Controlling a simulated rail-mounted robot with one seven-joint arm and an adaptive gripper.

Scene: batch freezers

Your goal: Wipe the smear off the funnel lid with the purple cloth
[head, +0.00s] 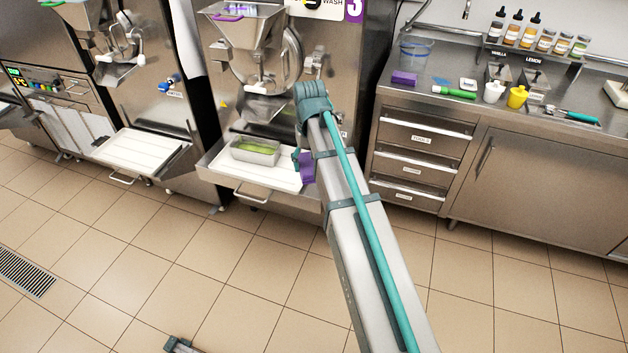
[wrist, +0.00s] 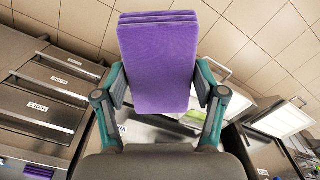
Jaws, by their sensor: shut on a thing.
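The purple cloth (wrist: 158,62), a thick folded pad, is held between the two fingers of my gripper (wrist: 160,92) in the wrist view. In the head view my gripper (head: 298,158) is partly hidden by my arm, and the cloth (head: 307,168) shows beside it, over the right end of the white tray of the middle freezer. The steel funnel (head: 242,28) at the top of this freezer is cut by the frame edge. A purple patch (head: 240,8) shows at its top; I cannot tell whether it is the smear. The cloth is apart from the funnel.
A steel pan with green contents (head: 255,152) sits on the white tray (head: 268,178). Another freezer with a funnel (head: 88,15) stands left. The right counter (head: 455,108) carries a second purple pad (head: 404,78), cups and bottles. The tiled floor in front is mostly open.

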